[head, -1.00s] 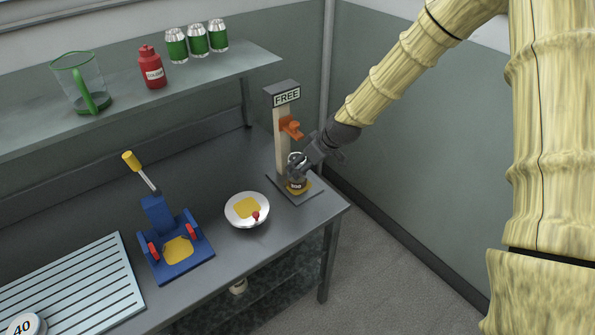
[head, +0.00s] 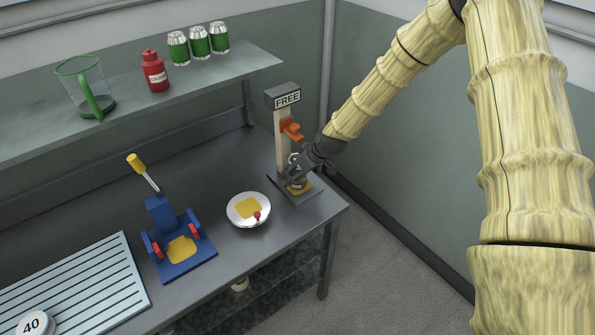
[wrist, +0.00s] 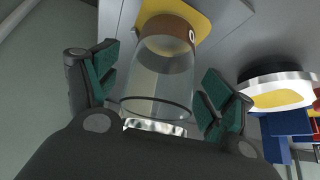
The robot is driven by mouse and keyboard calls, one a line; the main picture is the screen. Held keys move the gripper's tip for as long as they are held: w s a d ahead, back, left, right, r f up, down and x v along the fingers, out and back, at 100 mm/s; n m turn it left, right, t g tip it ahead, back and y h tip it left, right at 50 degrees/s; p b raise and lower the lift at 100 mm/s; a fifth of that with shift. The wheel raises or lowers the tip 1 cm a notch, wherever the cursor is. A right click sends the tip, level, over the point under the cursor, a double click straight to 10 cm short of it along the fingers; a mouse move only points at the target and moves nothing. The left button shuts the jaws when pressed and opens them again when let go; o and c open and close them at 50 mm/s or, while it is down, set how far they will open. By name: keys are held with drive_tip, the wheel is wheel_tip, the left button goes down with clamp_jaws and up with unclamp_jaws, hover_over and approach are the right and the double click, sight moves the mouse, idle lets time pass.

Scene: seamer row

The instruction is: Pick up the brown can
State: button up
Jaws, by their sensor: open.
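The brown can (head: 297,184) stands on the yellow patch of the stand marked FREE, largely covered by my gripper (head: 298,172) in the head view. My gripper (wrist: 160,80) is open, with one green-padded finger on each side of the can. A gap shows between the can and each finger. No grip on the can shows.
The FREE stand (head: 282,140) has an orange part above the can. A white bowl (head: 236,219) and a blue press (head: 160,222) with a yellow-tipped lever are to the left. The shelf (head: 215,73) holds green cans, a red bottle and a jug.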

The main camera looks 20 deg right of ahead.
drive_tip(key=shift+w+f, duration=0.1)
drive_tip(key=shift+f, duration=0.1)
drive_tip(key=c, duration=1.1)
